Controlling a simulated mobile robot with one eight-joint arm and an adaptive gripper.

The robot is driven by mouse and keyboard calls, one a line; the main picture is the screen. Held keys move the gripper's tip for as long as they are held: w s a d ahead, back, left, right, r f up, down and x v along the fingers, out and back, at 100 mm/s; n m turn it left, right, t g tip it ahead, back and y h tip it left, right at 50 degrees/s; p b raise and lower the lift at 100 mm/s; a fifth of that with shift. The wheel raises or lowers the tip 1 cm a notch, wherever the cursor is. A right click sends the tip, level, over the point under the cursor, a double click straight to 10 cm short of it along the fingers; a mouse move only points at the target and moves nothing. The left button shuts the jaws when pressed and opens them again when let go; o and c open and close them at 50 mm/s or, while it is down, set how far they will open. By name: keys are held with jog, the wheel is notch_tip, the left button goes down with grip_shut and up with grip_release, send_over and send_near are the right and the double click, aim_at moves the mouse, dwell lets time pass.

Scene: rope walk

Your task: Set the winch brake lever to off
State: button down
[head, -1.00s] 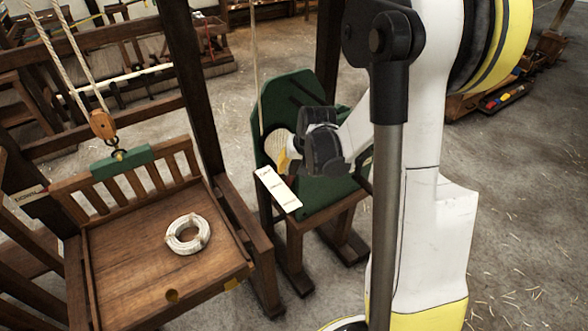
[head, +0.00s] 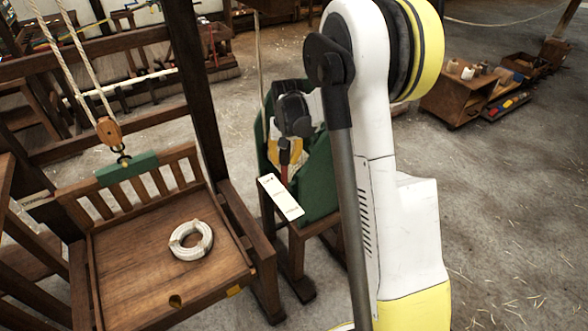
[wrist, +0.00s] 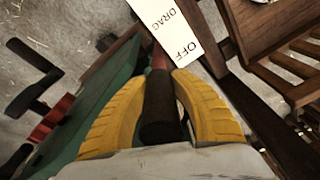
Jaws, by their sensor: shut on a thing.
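The winch (head: 322,195) has green side plates and stands on a wooden stand. Its brake lever has a red shaft (head: 284,172) and a dark grip (wrist: 160,110). My gripper (wrist: 160,85) has yellow fingers, one on each side of the grip, and is shut on it; in the head view my gripper (head: 285,147) is above the winch. A white label plate (head: 281,197) sits at the winch's front. The lever's pivot is hidden.
A black crank handle (wrist: 35,75) with a red part is left of my gripper in the wrist view.

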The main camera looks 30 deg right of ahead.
jog(key=shift+w+r+g, duration=0.1)
jog(key=shift+w+g, duration=0.5)
jog(key=shift+w, duration=0.7)
jog(key=c, duration=1.5)
grip_release()
jog(key=shift+c, duration=0.2)
jog(key=o, duration=0.5)
jog(key=shift+w, duration=0.2)
jog(key=shift+s, duration=0.1)
notch_tip(320, 180, up, 7)
jog(key=shift+s+a+r, duration=0.15)
jog(key=shift+r, duration=0.05)
